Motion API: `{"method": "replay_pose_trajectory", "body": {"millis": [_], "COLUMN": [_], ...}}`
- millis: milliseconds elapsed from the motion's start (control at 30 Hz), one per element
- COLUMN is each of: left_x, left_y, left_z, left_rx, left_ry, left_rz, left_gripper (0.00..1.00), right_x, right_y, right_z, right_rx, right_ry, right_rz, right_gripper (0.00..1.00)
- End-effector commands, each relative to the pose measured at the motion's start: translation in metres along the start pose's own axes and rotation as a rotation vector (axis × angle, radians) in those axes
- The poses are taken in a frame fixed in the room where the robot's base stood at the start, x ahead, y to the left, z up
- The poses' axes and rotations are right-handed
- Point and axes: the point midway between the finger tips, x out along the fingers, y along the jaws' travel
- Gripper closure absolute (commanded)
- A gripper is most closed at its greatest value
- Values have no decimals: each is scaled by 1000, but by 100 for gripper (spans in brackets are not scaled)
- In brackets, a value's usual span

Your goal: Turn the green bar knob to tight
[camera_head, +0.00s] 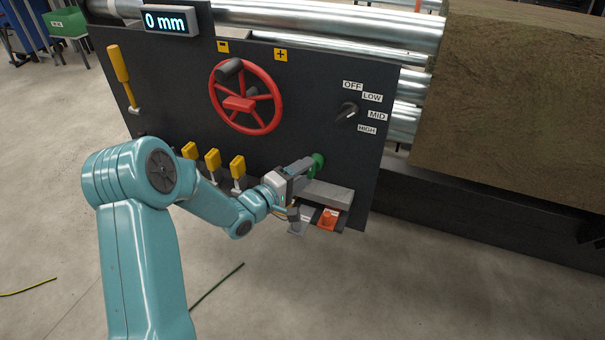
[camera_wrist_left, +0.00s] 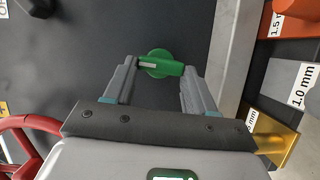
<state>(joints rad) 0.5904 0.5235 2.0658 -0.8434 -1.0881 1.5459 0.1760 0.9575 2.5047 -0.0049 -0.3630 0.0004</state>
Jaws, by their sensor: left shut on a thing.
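The green bar knob (camera_head: 318,161) is on the lower right part of the dark panel (camera_head: 340,70). In the left wrist view the knob (camera_wrist_left: 158,64) is a round green base with a raised bar that carries a pale line. The bar lies across the gap between the fingers, tilted slightly down to the right. My left gripper (camera_head: 307,167) is shut on the knob; in the left wrist view its fingers (camera_wrist_left: 158,72) stand at the bar's two ends. No tight mark is readable. My right gripper is not in view.
A grey ledge (camera_head: 328,195) is right beside my left gripper, with orange (camera_head: 328,219) and grey labelled plates below it. A red handwheel (camera_head: 240,103), several yellow-topped levers (camera_head: 212,159) and a selector knob (camera_head: 347,112) are on the panel. The display (camera_head: 170,22) reads 0 mm.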

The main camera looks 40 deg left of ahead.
Motion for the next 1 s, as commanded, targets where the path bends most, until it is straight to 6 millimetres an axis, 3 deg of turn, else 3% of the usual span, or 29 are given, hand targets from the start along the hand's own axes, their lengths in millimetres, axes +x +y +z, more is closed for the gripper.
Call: {"method": "replay_pose_trajectory", "body": {"millis": [767,800,867,1000], "left_x": [0,0,0,0], "left_y": [0,0,0,-1], "left_z": [-2,-2,-2,-1], "left_rx": [-97,-97,-97,-97], "left_ry": [5,5,5,3], "left_rz": [45,45,44,43], "left_gripper": [75,38,19,19], "right_x": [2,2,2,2], "right_y": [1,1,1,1], "right_z": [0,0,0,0], "right_rx": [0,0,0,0], "right_ry": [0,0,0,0], "right_rz": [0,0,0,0], "right_gripper": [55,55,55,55]}}
